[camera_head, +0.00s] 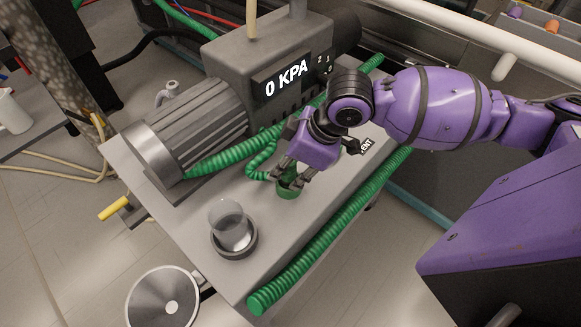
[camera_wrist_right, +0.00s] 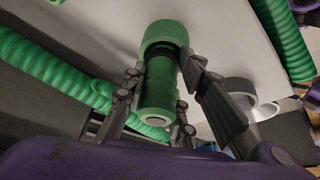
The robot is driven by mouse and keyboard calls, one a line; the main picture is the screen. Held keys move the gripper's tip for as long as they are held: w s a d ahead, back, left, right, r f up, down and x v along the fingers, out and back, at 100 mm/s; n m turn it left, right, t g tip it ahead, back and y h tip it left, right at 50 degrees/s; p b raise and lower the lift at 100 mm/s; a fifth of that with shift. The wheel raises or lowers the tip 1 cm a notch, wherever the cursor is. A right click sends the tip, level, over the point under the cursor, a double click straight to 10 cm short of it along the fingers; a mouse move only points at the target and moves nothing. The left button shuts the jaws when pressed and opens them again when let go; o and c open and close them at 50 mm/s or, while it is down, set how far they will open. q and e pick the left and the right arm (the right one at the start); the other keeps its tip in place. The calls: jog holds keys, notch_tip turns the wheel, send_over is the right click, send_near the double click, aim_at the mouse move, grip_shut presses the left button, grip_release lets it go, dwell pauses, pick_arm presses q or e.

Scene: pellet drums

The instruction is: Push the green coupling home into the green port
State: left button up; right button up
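The green coupling (camera_wrist_right: 158,85) is a cylinder with a pale end, lying between the fingers of my right gripper (camera_wrist_right: 160,72) in the right wrist view. The fingers are closed in on its sides. A wider green ring, which looks like the green port (camera_wrist_right: 165,37), sits at its far end, with a dark band between them. In the head view my right gripper (camera_head: 287,172) points down over the green port (camera_head: 288,192) on the grey bench top and mostly hides the coupling. How deep the coupling sits cannot be told. My left gripper is not in view.
A grey motor unit (camera_head: 200,125) with a display reading "0 KPA" (camera_head: 287,79) stands behind. A clear cup (camera_head: 230,225) sits in a dark ring at front left. A thick green hose (camera_head: 330,228) runs along the bench's right edge; a thin coiled one (camera_head: 262,158) is beside the gripper.

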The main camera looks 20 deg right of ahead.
jog(key=o, duration=0.4)
jog(key=shift+s+f, duration=0.25)
jog(key=shift+f, duration=0.45)
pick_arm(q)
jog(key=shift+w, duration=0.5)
pick_arm(e)
jog(key=shift+w+r, duration=0.15)
jog(key=shift+r, duration=0.05)
jog(key=shift+r, duration=0.15)
jog(key=shift+w+r, duration=0.1)
jog(key=shift+r, duration=0.25)
pick_arm(q)
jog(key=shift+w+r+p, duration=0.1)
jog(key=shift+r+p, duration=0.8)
jog(key=shift+p, duration=0.1)
pick_arm(e)
jog(key=v, duration=1.2)
jog(key=shift+r, duration=0.15)
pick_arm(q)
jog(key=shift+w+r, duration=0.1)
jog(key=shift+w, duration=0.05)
